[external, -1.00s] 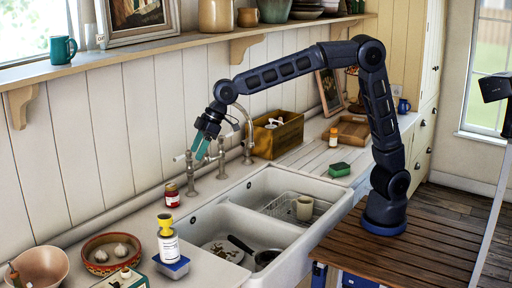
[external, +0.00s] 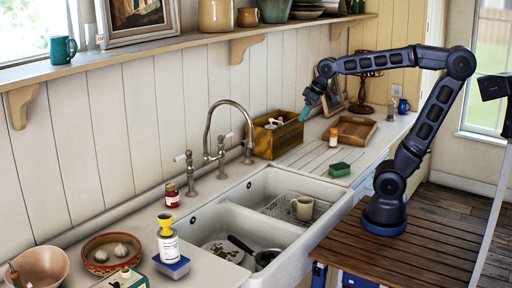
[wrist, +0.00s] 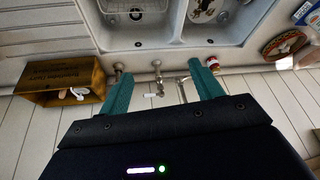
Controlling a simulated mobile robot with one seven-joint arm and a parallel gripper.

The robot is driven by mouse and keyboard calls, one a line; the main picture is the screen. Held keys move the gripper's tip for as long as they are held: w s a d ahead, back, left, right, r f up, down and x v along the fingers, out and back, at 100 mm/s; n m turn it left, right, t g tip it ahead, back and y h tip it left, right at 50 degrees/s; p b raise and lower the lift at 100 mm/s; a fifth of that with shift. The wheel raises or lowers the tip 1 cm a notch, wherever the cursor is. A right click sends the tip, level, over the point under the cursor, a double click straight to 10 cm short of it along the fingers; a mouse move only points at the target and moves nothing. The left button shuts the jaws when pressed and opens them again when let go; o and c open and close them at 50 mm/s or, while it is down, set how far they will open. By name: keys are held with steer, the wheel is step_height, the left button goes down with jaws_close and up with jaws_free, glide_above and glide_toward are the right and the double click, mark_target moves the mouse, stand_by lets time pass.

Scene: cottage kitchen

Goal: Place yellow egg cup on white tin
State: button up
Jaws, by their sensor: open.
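The yellow egg cup (external: 166,219) stands upright on top of the white tin (external: 168,245) at the front left of the counter. The tin rests on a blue-and-white block (external: 171,266). My gripper (external: 304,114) is far from them, up by the wooden crate near the wall. In the wrist view my gripper (wrist: 161,84) has its two teal fingers spread wide with nothing between them. I cannot make out the egg cup in the wrist view.
The double sink (external: 262,215) with its tall tap (external: 208,130) lies between my gripper and the tin. The wooden crate (external: 290,137) is close below my gripper. A red-lidded jar (external: 172,195) and a terracotta bowl (external: 112,270) stand near the tin.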

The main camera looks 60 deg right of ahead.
steer(key=s+d+f+m+h, duration=0.1)
steer(key=s+d+f+m, duration=0.2)
steer(key=s, duration=0.9)
steer(key=d+f, duration=0.3)
steer(key=d, duration=0.2)
steer(key=shift+d+h, duration=0.35)
steer(key=shift+h, duration=0.05)
